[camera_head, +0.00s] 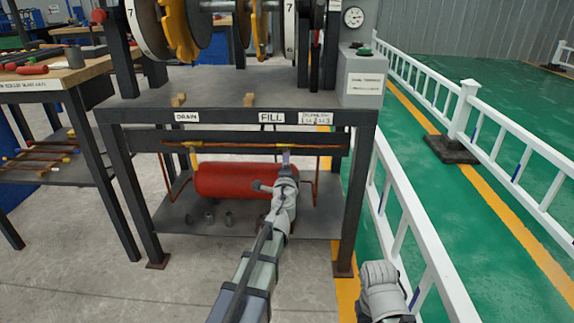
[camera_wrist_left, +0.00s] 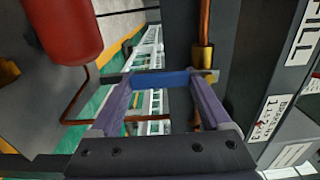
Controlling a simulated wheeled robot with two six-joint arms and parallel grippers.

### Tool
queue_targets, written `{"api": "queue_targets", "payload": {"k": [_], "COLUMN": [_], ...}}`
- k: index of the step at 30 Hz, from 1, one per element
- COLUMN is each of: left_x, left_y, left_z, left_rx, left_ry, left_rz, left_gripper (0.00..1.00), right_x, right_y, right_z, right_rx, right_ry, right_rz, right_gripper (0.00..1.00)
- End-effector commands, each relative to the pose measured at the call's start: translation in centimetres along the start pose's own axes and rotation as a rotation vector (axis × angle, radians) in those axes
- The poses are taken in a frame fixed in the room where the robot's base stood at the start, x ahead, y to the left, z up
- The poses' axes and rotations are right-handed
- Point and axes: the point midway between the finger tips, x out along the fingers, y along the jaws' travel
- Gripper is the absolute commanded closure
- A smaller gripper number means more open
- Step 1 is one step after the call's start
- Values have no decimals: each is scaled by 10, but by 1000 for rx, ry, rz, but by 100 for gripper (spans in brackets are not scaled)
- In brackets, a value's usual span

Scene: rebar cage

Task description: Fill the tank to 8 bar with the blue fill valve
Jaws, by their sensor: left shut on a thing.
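The red tank (camera_head: 225,180) lies on the lower shelf of the steel stand, and it also shows in the left wrist view (camera_wrist_left: 65,30). My left gripper (camera_head: 286,157) is below the FILL label (camera_head: 271,118). In the left wrist view its two purple fingers are shut on the blue fill valve's handle (camera_wrist_left: 165,79), beside a brass fitting (camera_wrist_left: 204,60) on a copper pipe. In the head view the arm and hand mostly hide this valve. The round gauge (camera_head: 353,17) is at the top; its reading is too small to tell. My right gripper (camera_head: 382,285) is low at the right, its fingers unclear.
The DRAIN label (camera_head: 187,117) sits left of FILL, with a yellow drain valve (camera_head: 194,155) below it. A grey box with a green button (camera_head: 364,75) stands on the stand's right corner. White railing (camera_head: 415,225) runs along the right. A workbench (camera_head: 60,78) is at the left.

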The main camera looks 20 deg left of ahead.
Motion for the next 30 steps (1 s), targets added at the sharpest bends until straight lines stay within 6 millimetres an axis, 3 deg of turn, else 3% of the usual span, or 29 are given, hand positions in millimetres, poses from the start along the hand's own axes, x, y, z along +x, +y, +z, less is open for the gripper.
{"api": "queue_targets", "payload": {"k": [3,4,8,20,30], "left_x": [0,0,0,-7,-57], "left_y": [0,0,0,0,0], "left_z": [0,0,0,0,1], "left_rx": [8,8,6,3,4], "left_ry": [1,0,0,0,0], "left_rz": [-1,-1,0,0,0], "left_gripper": [100,16,1,0,0], "right_x": [0,0,0,0,0], "right_y": [0,0,0,0,0], "right_z": [0,0,0,0,0], "right_rx": [0,0,0,0,0], "right_ry": [0,0,0,0,0], "right_rz": [0,0,0,0,0], "right_gripper": [50,50,50,50,50]}}
